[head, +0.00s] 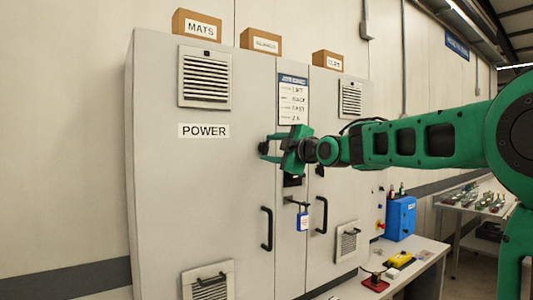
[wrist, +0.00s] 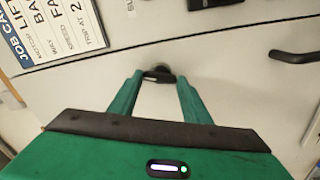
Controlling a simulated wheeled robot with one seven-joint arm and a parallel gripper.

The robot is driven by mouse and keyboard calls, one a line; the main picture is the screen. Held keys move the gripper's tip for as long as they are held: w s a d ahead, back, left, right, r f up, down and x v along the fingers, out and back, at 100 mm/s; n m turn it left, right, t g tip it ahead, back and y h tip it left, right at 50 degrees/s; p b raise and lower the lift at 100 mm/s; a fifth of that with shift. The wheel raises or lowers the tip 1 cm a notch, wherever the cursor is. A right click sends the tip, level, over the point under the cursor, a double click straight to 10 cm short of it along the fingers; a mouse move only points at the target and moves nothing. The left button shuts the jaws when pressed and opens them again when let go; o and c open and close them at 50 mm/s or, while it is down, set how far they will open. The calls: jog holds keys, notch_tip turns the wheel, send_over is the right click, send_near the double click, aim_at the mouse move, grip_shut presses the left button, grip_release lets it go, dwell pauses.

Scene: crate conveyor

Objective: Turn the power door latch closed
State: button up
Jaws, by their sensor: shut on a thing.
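The power door (head: 200,175) is the wide left door of a grey cabinet, marked by a POWER label (head: 203,130). It looks flush with the cabinet front. Its latch (head: 263,147) is a small black part near the door's right edge, partly hidden by my gripper. My gripper (head: 276,151) reaches in from the right and is shut on the latch. In the wrist view the black latch (wrist: 160,73) sits between the tips of my two green fingers (wrist: 160,80). The latch's turn angle is hard to tell.
Black door handles (head: 266,228) and (head: 322,215) stick out below my gripper. A blue padlock (head: 303,221) hangs from a bracket between them. A job card (head: 293,98) is above my gripper. A workbench (head: 405,268) with a blue box (head: 400,218) stands at the right.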

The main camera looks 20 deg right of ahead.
jog(key=shift+a+f+n, duration=0.15)
jog(key=shift+a+n, duration=0.05)
jog(key=shift+n, duration=0.7)
jog(key=shift+a+f+n, duration=0.15)
jog(key=shift+n, duration=0.75)
jog(key=shift+f, duration=0.1)
jog(key=o, duration=1)
jog(key=shift+o, duration=0.2)
jog(key=shift+d, duration=0.1)
jog(key=shift+d+r, duration=0.1)
jog(key=shift+r, duration=0.1)
jog(key=shift+s+d+r, duration=0.1)
jog(key=shift+s+d, duration=0.1)
jog(key=shift+s, duration=0.35)
jog(key=v, duration=0.9)
jog(key=shift+s, duration=0.25)
